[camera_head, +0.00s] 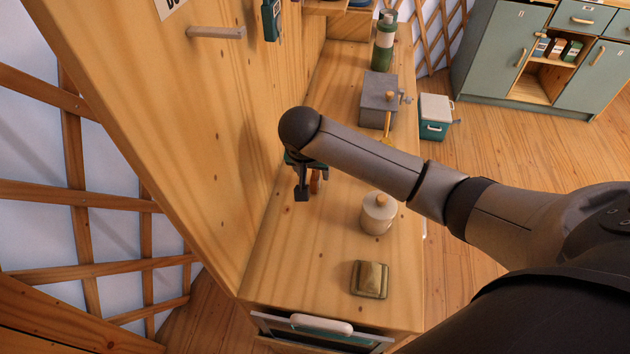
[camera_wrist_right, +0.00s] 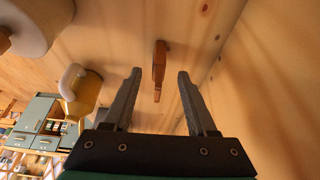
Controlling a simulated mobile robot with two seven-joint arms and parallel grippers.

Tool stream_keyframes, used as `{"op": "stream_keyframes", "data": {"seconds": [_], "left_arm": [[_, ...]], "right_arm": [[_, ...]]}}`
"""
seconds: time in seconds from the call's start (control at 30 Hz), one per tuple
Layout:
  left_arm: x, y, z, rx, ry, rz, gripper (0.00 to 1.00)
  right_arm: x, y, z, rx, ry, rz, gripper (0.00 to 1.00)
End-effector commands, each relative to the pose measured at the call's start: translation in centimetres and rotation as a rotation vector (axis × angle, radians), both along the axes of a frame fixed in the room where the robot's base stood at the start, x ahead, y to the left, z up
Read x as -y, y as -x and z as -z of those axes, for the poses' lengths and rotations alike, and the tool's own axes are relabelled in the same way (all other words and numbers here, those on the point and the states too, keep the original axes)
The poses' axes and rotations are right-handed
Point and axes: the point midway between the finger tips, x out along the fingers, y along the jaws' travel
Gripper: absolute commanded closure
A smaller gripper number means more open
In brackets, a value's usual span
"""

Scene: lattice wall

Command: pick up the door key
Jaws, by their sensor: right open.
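A small copper-brown piece that looks like the door key (camera_wrist_right: 159,64) stands out against the wood in the right wrist view, ahead of and between my fingertips. In the head view a brown bit of it (camera_head: 316,182) shows beside my gripper on the counter. My right gripper (camera_head: 304,188) points down over the counter near the wooden wall. In the wrist view its jaws (camera_wrist_right: 160,76) are apart, with a gap on each side of the key and no contact visible. My wrist hides part of this spot in the head view. My left gripper is not in view.
On the counter (camera_head: 290,270), a lidded cream jar (camera_head: 378,213) and a brass-coloured box (camera_head: 369,280) stand nearer; a grey grinder (camera_head: 378,100) and a green bottle (camera_head: 384,42) stand farther back. A wall handle (camera_head: 215,32) sticks out at upper left.

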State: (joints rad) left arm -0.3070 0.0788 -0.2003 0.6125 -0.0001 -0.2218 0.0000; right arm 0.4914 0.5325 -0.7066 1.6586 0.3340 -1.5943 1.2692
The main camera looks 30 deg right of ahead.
Motion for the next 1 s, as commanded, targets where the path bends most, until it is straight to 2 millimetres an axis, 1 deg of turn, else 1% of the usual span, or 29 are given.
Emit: {"op": "stream_keyframes", "data": {"seconds": [0.1, 0.2, 0.3, 0.43, 0.57, 0.77, 0.87, 1.0], "left_arm": [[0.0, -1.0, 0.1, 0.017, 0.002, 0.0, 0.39], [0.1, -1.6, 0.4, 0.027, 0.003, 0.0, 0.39], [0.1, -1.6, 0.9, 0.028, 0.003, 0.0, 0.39], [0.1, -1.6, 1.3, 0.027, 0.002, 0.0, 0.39], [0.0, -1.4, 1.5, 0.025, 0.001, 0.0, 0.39], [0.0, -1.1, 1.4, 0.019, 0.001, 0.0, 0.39], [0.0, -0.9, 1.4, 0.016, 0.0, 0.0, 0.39], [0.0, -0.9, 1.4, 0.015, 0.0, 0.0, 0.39]], "right_arm": [[0.2, -0.2, 0.5, 0.0, 0.001, 0.0, 0.43], [0.6, -0.5, 1.5, 0.0, 0.003, 0.001, 0.43], [1.0, -1.0, 3.0, -0.001, 0.003, 0.001, 0.43], [1.3, -1.4, 4.4, -0.001, 0.001, 0.0, 0.43], [1.5, -1.7, 5.0, 0.001, 0.0, -0.001, 0.43], [1.5, -1.7, 5.0, 0.001, 0.0, -0.001, 0.43], [1.5, -1.7, 5.0, 0.001, 0.0, -0.001, 0.52], [1.5, -1.7, 5.0, 0.001, 0.0, -0.001, 0.67]]}}
